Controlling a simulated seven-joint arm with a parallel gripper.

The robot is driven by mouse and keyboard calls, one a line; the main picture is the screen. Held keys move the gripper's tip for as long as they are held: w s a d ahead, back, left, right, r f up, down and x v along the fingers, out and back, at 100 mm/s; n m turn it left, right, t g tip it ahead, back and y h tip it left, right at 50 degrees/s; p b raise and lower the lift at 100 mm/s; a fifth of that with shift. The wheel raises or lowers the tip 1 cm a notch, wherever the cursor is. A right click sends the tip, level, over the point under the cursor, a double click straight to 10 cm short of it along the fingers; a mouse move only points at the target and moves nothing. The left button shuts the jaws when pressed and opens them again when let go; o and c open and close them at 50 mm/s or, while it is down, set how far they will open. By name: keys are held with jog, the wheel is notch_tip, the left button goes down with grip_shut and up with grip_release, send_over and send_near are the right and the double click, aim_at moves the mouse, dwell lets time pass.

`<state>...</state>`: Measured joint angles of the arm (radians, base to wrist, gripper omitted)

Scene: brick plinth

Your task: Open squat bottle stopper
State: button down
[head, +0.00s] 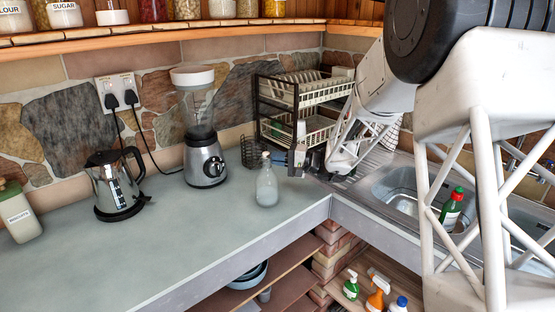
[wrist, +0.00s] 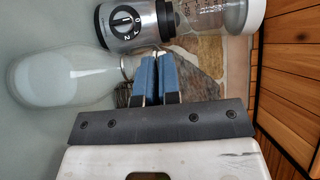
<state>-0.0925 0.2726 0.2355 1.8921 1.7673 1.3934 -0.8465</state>
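A squat clear glass bottle (head: 267,188) with whitish contents stands upright on the counter near its front edge. Its small pale stopper (head: 265,155) sits on top of the neck. In the wrist view the bottle (wrist: 62,78) lies sideways at left, its neck pointing right.
A blender (head: 205,160) stands behind and left of the bottle, and a kettle (head: 117,185) further left. A dish rack (head: 300,105) is behind my gripper. The sink (head: 400,190) is at right. The counter front left of the bottle is clear.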

jog(key=shift+r, duration=0.15)
jog(key=h, duration=0.1)
jog(key=r+m+h, duration=0.1)
jog(key=r+m+g+h, duration=0.1)
jog(key=shift+w+a+r+h, duration=0.25)
jog(key=shift+w+a+h, duration=0.1)
jog(key=shift+a+h, duration=0.05)
jog(key=w+a+r+m+g+h, duration=0.1)
jog(key=h, duration=0.1)
jog(key=a+r+m+g+h, duration=0.1)
jog(key=h, duration=0.1)
jog(key=shift+w+g, duration=0.3)
jog(key=shift+w, duration=0.05)
jog(key=shift+w+a+r+m+g+h, duration=0.35)
jog(key=shift+w+a+g+h, duration=0.2)
jog(key=shift+h, duration=0.35)
jog(key=shift+w+a+f+m+g+h, duration=0.1)
jog(key=shift+w+a+m+g+h, duration=0.45)
jog(key=shift+g+h, duration=0.4)
jog(key=shift+w+a+f+m+g+h, duration=0.15)
jog(key=shift+w+a+m+g+h, duration=0.2)
jog(key=shift+w+a+g+h, duration=0.4)
jog(key=shift+w+a+f+m+g+h, duration=0.1)
jog(key=shift+w+a+m+g+h, duration=0.35)
jog(key=shift+g+h, duration=0.65)
jog(key=shift+s, duration=0.1)
